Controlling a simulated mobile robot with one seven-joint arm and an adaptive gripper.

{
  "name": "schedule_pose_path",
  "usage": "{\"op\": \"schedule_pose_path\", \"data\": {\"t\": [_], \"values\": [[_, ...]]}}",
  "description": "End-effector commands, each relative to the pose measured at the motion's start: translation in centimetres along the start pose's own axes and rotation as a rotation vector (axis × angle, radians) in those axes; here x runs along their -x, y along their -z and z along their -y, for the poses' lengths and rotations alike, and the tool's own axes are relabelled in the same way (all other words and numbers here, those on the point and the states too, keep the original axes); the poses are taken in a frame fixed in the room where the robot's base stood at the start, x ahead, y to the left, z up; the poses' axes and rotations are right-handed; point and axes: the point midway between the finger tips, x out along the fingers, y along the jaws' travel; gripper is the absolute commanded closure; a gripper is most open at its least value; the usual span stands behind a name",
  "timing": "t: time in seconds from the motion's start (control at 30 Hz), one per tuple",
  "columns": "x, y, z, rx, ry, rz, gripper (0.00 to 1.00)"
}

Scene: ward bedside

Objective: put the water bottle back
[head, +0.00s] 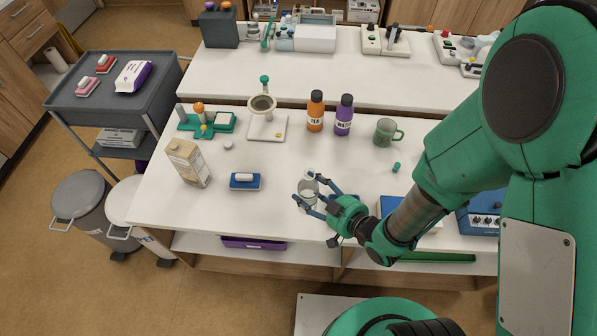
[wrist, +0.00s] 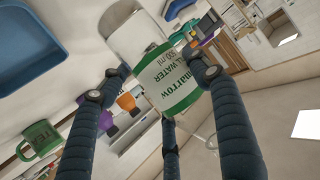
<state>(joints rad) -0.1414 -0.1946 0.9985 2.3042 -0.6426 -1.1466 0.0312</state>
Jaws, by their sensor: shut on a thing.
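The water bottle (head: 308,190) is clear, with a white and green label. In the wrist view its label (wrist: 166,80) reads "WATER 500 ml" and shows tilted in that picture. My gripper (head: 316,195) is shut on the water bottle, with fingers on both sides of it in the wrist view (wrist: 155,85). The bottle is over the front middle of the white table (head: 275,205); I cannot tell whether its base touches the top. My fingers hide part of it in the head view.
An orange bottle (head: 315,112) and a purple bottle (head: 344,116) stand behind, with a green mug (head: 385,132) to their right. A carton (head: 188,163) and a blue block (head: 245,184) are left. A blue-topped box (head: 396,205) is right. Table between block and carton is clear.

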Motion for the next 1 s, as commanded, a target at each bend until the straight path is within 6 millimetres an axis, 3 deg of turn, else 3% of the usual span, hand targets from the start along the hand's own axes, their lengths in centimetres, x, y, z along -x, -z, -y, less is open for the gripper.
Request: {"op": "schedule_pose_path", "data": {"t": [0.3, 0.5, 0.7, 1.0], "values": [[-5.8, 1.7, -2.0, 0.001, 0.002, -0.001, 0.73], [-8.6, 2.6, -3.0, 0.001, 0.001, -0.001, 0.73], [-9.8, 3.1, -3.5, 0.0, 0.0, -0.001, 0.73], [-9.8, 3.1, -3.5, 0.0, 0.0, -0.001, 0.73]]}}
